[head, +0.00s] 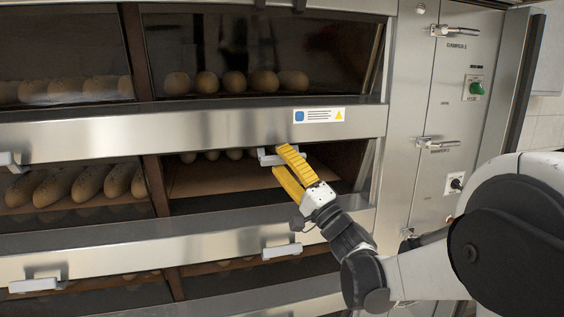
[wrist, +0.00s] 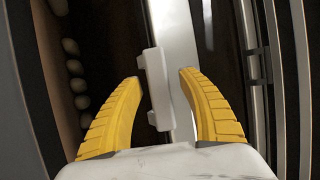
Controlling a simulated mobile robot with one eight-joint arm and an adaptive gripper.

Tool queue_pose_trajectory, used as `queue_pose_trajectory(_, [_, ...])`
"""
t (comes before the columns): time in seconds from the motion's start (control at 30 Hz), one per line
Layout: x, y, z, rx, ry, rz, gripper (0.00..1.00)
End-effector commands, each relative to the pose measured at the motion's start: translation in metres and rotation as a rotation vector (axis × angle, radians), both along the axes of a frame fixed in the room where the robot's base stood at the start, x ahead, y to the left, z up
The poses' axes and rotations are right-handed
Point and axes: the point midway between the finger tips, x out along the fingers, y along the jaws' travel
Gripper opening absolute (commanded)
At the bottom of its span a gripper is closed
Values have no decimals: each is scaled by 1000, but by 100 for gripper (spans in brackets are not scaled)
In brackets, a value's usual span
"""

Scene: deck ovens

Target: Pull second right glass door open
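The second right glass door (head: 225,187) is the dark pane in the second row of the oven, right of the divider, with a brown deck and some loaves behind it. Its pale bar handle (head: 268,157) sits at its top edge, below the steel band. My gripper (head: 280,161) is at the right part of this handle, its yellow fingers partly covering it. In the wrist view the handle (wrist: 157,88) lies between the two spread fingers of my gripper (wrist: 160,77), with gaps on both sides. The door looks closed.
The upper right door (head: 235,60) with several loaves is above. Another handle (head: 282,250) sticks out from the row below, and the left door (head: 75,190) is alongside. A control panel (head: 440,110) with latches and a green knob (head: 476,88) stands at the right.

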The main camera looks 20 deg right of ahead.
Motion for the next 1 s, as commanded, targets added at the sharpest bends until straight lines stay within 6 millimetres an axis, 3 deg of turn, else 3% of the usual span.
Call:
queue_pose_trajectory(0.57, [-4,-2,-3,0,1,-1,47])
queue_pose_trajectory(1.0, [-71,-36,-47,-1,1,-3,47])
